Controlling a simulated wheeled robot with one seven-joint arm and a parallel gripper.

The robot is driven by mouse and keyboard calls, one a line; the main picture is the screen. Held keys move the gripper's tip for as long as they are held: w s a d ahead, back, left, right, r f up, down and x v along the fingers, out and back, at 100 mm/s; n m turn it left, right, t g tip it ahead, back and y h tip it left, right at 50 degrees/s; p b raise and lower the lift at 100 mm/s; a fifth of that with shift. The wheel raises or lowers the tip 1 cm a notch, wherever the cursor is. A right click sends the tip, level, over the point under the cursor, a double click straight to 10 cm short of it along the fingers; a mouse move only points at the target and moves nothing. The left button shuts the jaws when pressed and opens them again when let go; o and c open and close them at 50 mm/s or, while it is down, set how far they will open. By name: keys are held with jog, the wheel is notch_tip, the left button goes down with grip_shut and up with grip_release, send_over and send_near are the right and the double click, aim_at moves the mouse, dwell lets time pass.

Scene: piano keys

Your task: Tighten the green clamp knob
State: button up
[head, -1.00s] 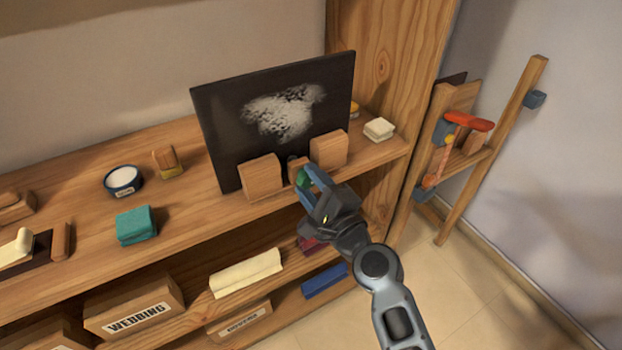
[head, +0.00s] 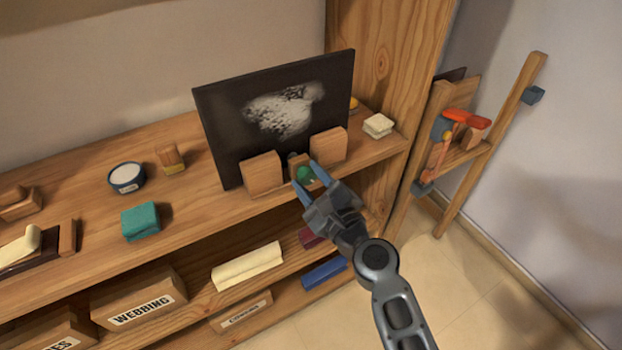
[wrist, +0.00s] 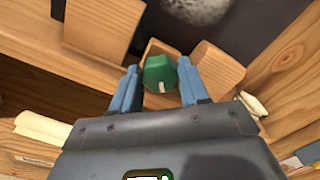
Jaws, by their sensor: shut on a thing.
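The green clamp knob (head: 305,174) sits low in front of the dark panel (head: 279,110), between two wooden blocks. In the wrist view the knob (wrist: 160,73) shows a white mark near its lower right edge. My gripper (head: 307,179) reaches it from the front, with one blue finger on each side. It is shut on the knob, and the fingers (wrist: 160,82) flank it in the wrist view. The dark panel stands upright on the shelf behind the blocks and bears a pale, mottled patch.
Wooden blocks stand close at the left (head: 262,173) and right (head: 329,146) of the knob. A teal block (head: 140,222), a round tin (head: 126,178) and a brush (head: 170,159) lie further left. A wooden rack (head: 490,150) stands at the right.

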jog(key=shift+f, duration=0.1)
jog(key=o, duration=1)
jog(key=shift+o, duration=0.2)
